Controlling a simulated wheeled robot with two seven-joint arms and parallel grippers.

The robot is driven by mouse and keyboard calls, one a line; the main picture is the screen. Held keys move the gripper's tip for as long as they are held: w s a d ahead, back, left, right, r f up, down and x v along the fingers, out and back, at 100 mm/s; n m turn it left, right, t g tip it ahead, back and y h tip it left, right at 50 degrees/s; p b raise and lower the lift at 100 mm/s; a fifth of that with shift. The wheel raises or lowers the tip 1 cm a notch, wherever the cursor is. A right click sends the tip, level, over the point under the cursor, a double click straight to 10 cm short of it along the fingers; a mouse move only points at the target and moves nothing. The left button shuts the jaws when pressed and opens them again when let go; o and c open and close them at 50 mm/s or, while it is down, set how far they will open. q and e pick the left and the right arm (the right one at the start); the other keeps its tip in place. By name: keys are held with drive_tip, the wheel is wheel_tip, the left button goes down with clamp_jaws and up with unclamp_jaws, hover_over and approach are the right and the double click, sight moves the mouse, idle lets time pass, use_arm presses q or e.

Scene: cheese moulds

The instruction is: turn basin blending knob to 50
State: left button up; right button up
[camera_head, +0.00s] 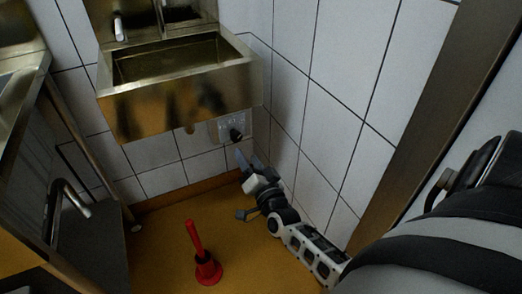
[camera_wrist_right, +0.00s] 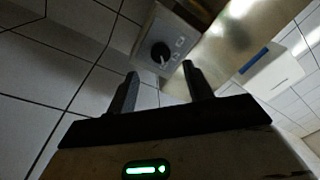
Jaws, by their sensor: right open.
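The blending knob (camera_head: 235,134) is a black round knob on a small grey wall plate (camera_head: 228,122), below the right end of the steel basin (camera_head: 180,90). In the right wrist view the knob (camera_wrist_right: 160,53) shows with a pale pointer line and small marks beside it, too small to read. My right gripper (camera_head: 246,160) is below the knob in the head view. Its fingers (camera_wrist_right: 160,78) are open and empty, apart from the knob, which appears beyond the gap between them. My left gripper is not in view.
A red plunger-like object (camera_head: 206,265) stands on the yellow-brown floor left of my right arm. White tiled walls meet close by the knob. A metal bench with a bent tap (camera_head: 70,196) is at the left. A white box with a blue stripe (camera_wrist_right: 268,68) shows at the wrist view's right.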

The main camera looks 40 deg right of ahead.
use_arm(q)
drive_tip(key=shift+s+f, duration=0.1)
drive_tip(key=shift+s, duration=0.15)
use_arm(e)
drive_tip(key=r+v, duration=0.1)
drive_tip(key=v, duration=0.7)
drive_tip(key=shift+s+f, duration=0.3)
drive_tip(key=shift+f, duration=0.25)
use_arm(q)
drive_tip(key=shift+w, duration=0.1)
use_arm(e)
drive_tip(key=shift+a, duration=0.15)
use_arm(q)
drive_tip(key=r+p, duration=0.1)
drive_tip(key=p, duration=0.2)
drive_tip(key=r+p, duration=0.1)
drive_tip(key=p, duration=0.2)
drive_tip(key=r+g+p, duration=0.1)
drive_tip(key=p, duration=0.2)
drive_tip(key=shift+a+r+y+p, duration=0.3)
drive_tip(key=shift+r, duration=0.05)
use_arm(e)
drive_tip(key=s+a+r+n+g+y, duration=0.3)
drive_tip(key=s+a+n+g+y, duration=0.1)
drive_tip(key=a+n, duration=0.3)
drive_tip(key=s+a+r+n+g+y, duration=0.4)
drive_tip(key=s+a+n, duration=0.2)
drive_tip(key=a, duration=0.3)
drive_tip(key=shift+a+n, duration=0.25)
drive_tip(key=shift+n, duration=0.35)
